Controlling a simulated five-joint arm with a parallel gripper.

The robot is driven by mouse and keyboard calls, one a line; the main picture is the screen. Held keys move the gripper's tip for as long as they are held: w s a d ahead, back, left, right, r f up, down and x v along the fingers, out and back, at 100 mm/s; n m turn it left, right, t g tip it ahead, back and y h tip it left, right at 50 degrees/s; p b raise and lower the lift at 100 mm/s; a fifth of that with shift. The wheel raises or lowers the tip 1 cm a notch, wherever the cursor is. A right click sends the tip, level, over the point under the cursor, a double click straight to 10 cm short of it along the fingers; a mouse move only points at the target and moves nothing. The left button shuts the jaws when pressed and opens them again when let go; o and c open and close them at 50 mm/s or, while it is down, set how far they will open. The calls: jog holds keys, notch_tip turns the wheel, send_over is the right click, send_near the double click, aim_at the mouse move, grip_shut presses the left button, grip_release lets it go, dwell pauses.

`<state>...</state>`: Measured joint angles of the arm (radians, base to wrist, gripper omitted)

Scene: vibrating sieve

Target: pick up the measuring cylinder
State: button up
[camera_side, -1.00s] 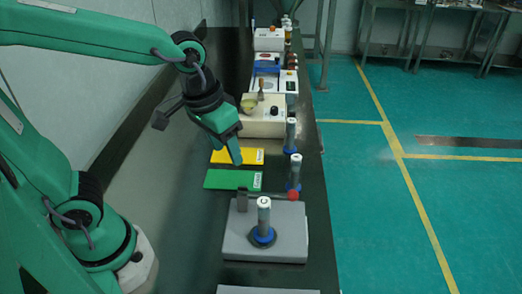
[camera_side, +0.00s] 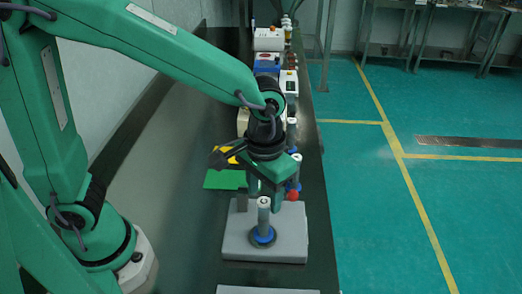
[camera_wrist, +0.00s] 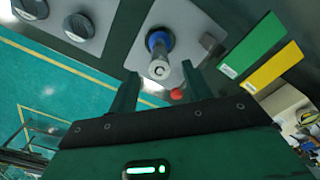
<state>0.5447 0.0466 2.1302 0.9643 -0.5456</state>
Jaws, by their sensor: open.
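The measuring cylinder (camera_side: 264,218) stands upright with a pale top and a blue collar near its foot, on a grey block (camera_side: 290,245). In the wrist view the cylinder (camera_wrist: 159,55) shows nearly end-on, in the gap between the fingers and beyond their tips. My gripper (camera_side: 265,198) is open and empty, pointing down just behind and above the cylinder in the side view. Its two fingers also show in the wrist view (camera_wrist: 160,77). I cannot tell whether either finger touches the cylinder.
A red ball (camera_side: 293,196) sits close to the right finger. More blue-collared cylinders stand behind, one (camera_side: 294,170) partly hidden by my gripper. A green plate (camera_side: 222,180) and a yellow plate (camera_wrist: 272,66) lie nearby. The bench's left side is bare.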

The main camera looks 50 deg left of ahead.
aim_at(264, 215)
jog(key=shift+f, duration=1.15)
jog(key=shift+f, duration=2.6)
grip_shut()
jog(key=shift+r, duration=0.2)
